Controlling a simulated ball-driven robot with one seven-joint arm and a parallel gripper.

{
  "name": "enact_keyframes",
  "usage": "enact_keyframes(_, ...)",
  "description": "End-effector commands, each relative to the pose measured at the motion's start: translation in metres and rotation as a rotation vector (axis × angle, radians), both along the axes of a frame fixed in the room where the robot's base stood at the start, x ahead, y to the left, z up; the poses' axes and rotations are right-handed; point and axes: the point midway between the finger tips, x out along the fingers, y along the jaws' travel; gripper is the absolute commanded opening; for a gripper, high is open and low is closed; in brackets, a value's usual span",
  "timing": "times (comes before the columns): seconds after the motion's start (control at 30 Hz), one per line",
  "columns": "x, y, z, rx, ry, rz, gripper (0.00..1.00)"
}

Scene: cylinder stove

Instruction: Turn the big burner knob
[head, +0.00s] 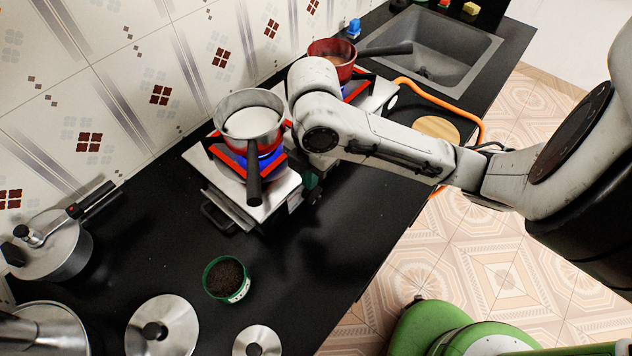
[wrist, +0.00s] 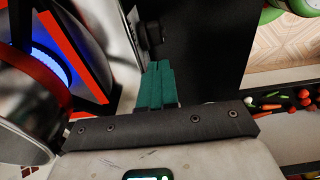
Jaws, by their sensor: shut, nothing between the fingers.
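The stove (head: 213,172) stands on the black counter, partly hidden by my arm. A steel and red pot (head: 253,125) with white contents sits on its near burner, over a blue flame. My gripper (wrist: 157,66) has green fingers that are closed together and empty. A black knob (wrist: 151,33) on the stove's front face is just beyond the fingertips in the wrist view; I cannot tell whether they touch. In the head view the gripper is mostly hidden below my arm, with a bit of green beside the stove front.
A red pan (head: 334,55) sits on the far burner. An orange hose (head: 440,97) curves near the sink (head: 430,50). A green cup (head: 227,279) of dark grains, lids and a pressure cooker (head: 58,247) are at the near left.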

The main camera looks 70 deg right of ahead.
Motion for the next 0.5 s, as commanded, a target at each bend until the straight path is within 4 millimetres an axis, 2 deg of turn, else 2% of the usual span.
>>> enact_keyframes(0.03,0.0,0.001,-0.012,0.004,0.001,-0.004,0.0)
enact_keyframes(0.2,-0.004,-0.011,-0.03,-0.001,0.003,-0.005,0.0)
enact_keyframes(0.5,-0.005,-0.018,-0.045,-0.001,0.0,0.0,0.0)
